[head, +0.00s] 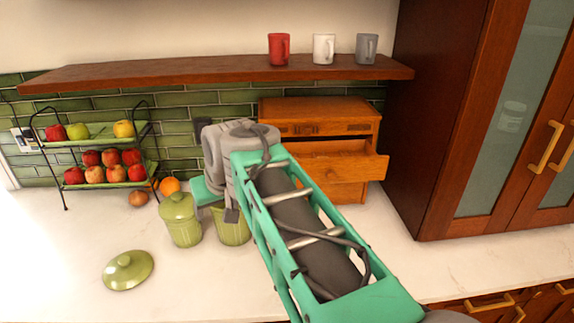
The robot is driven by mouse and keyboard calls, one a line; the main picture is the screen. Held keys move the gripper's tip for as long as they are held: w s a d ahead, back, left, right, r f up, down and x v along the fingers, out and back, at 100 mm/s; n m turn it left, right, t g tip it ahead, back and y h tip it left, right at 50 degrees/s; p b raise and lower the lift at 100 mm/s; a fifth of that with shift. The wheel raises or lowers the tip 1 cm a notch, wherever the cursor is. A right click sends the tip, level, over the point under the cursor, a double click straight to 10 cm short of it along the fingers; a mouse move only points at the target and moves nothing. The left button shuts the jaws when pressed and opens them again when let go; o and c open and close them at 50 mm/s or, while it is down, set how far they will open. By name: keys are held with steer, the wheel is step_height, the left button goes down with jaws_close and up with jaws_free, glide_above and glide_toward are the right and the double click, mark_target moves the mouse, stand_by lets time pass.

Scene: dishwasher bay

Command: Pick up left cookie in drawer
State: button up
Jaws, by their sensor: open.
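A small wooden chest (318,110) stands against the tiled wall. Its drawer (335,168) is pulled out towards me, above another, closed drawer front. No cookie shows in this view; the inside of the open drawer is mostly hidden by its front and by my arm. My gripper (218,200) is at the end of my arm, left of the chest and above the canisters. It is open and partly hidden by the wrist, and I see nothing held in it.
A lidded green canister (180,222) and another green canister (232,232) stand below my wrist. A loose green lid (128,270) lies on the counter. A fruit rack (62,190) stands left. A shelf (220,72) with mugs overhangs the chest; a tall cabinet (455,120) closes the right.

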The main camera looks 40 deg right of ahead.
steer(key=shift+o, duration=1.1)
steer(key=w+d+m+b, duration=0.1)
steer(key=w+d, duration=0.3)
steer(key=d, duration=0.5)
steer(key=w+d+h+b, duration=0.1)
steer(key=w+d, duration=0.3)
steer(key=d, duration=0.4)
steer(key=shift+d+r+m+t, duration=0.4)
steer(key=shift+h, duration=0.4)
steer(key=d, duration=0.4)
steer(key=w+d+b, duration=0.1)
steer(key=d, duration=0.2)
steer(key=s+d+m, duration=0.1)
steer(key=d, duration=0.6)
steer(key=shift+h, duration=0.3)
steer(key=p+x, duration=0.2)
steer(key=x, duration=0.6)
steer(key=shift+a+f, duration=0.1)
steer(key=shift+f, duration=0.15)
steer(key=shift+c, duration=0.4)
steer(key=c, duration=0.7)
